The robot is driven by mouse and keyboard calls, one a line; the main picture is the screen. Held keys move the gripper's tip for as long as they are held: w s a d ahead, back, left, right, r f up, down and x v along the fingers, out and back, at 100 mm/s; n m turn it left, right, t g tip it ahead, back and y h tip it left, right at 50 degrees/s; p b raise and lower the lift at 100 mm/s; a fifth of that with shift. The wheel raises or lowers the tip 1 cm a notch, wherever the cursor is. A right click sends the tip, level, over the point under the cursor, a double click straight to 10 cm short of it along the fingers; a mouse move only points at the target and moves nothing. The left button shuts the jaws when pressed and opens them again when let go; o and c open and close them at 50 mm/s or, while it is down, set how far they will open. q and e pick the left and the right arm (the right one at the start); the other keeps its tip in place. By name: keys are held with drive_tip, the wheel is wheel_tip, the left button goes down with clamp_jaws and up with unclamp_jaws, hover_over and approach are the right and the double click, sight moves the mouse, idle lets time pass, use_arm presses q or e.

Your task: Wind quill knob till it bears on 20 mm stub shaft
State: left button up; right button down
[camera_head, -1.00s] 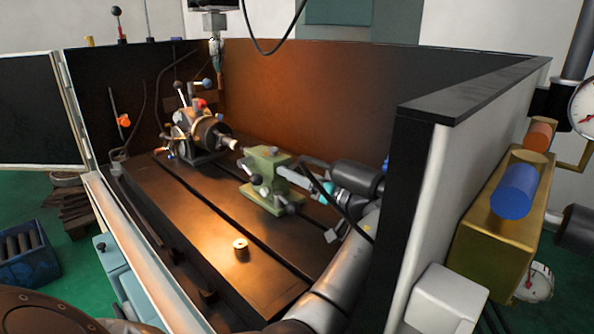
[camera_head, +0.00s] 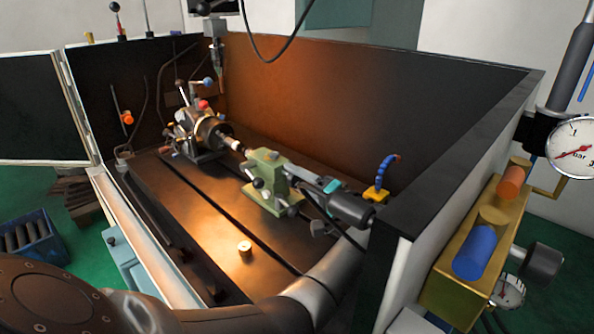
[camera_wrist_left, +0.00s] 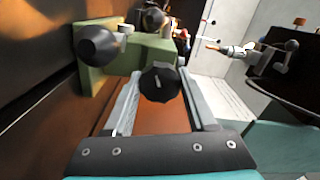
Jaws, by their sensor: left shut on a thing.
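The green tailstock (camera_head: 264,184) stands on the machine table, with dark ball-ended levers on its side. The indexing chuck (camera_head: 208,132) is to its left and holds the stub shaft (camera_head: 228,142), which points at the tailstock. A pale tip shows between shaft and tailstock; I cannot tell whether they touch. My left gripper (camera_head: 294,172) reaches the tailstock's right end from the right. In the left wrist view its fingers (camera_wrist_left: 160,80) are shut on the black quill knob (camera_wrist_left: 160,86), one on each side. The head view does not show the knob clearly. My right gripper is not in view.
A small brass piece (camera_head: 244,249) stands on the table's front part. Dark enclosure walls (camera_head: 300,85) rise behind and to the right. A blue hose on a yellow base (camera_head: 377,192) is by the right wall. A ball-ended lever (camera_wrist_left: 100,44) is close to the left finger.

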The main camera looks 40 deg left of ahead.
use_arm(q)
drive_tip(key=m+p, duration=0.2)
drive_tip(key=m, duration=0.2)
drive_tip(key=shift+r, duration=0.2)
drive_tip(key=m+p, duration=0.2)
drive_tip(key=shift+m, duration=0.3)
drive_tip(key=shift+m+p, duration=0.3)
drive_tip(key=shift+m, duration=0.2)
drive_tip(key=m+p, duration=0.2)
drive_tip(key=m, duration=0.1)
drive_tip(key=shift+f+m, duration=0.1)
drive_tip(key=shift+m, duration=0.2)
drive_tip(key=m+p, duration=0.1)
drive_tip(key=m, duration=0.1)
drive_tip(key=shift+m, duration=0.4)
drive_tip(key=m+p, duration=0.1)
drive_tip(key=m, duration=0.2)
drive_tip(key=shift+f+m+p, duration=0.15)
drive_tip(key=shift+m+p, duration=0.15)
drive_tip(key=shift+m, duration=1)
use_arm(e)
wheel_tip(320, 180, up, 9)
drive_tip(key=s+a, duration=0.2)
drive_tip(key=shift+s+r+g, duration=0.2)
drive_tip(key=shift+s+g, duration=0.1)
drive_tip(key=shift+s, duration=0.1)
